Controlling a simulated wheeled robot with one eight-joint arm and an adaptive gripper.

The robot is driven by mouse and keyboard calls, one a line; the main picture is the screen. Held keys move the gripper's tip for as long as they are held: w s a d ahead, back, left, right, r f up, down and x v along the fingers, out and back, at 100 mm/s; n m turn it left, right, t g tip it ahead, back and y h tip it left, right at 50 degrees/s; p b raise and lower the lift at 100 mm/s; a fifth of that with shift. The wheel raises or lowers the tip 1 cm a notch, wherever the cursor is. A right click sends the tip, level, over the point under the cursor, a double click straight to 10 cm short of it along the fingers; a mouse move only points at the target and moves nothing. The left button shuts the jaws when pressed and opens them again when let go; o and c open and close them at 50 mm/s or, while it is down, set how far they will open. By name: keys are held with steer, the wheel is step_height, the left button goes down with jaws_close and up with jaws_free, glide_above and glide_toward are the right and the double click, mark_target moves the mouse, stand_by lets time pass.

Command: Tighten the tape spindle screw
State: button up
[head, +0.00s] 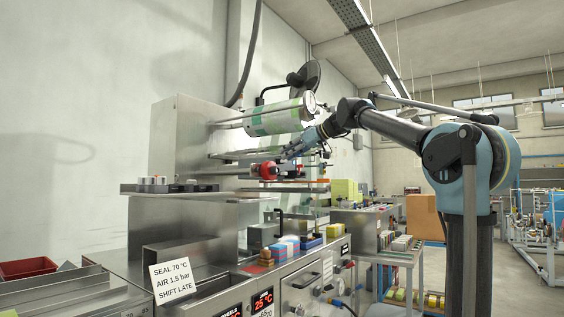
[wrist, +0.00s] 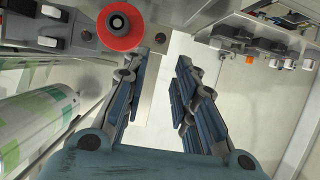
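A red round part with a dark knob at its centre (wrist: 120,24) shows at the top of the wrist view, just left of my fingertips. I cannot tell for sure whether the knob is the tape spindle screw. A red part (head: 266,170) also shows on the machine in the head view, below the film roll. My gripper (wrist: 172,56) is open, with a clear gap between its blue-grey fingers and nothing held. In the head view my gripper (head: 296,149) hangs near the machine, above and right of the red part, apart from it.
A green and white film roll (head: 275,121) sits above the red part; it fills the left of the wrist view (wrist: 36,122). Thin metal rods run beside it. Coloured blocks (head: 285,247) stand on the bench below.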

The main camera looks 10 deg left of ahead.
steer(key=shift+v, duration=1.35)
steer(key=n+t, duration=0.2)
glide_toward(258, 170)
steer(key=x, duration=0.7)
steer(key=shift+w+a, duration=0.1)
steer(key=shift+a, duration=0.25)
jaws_close()
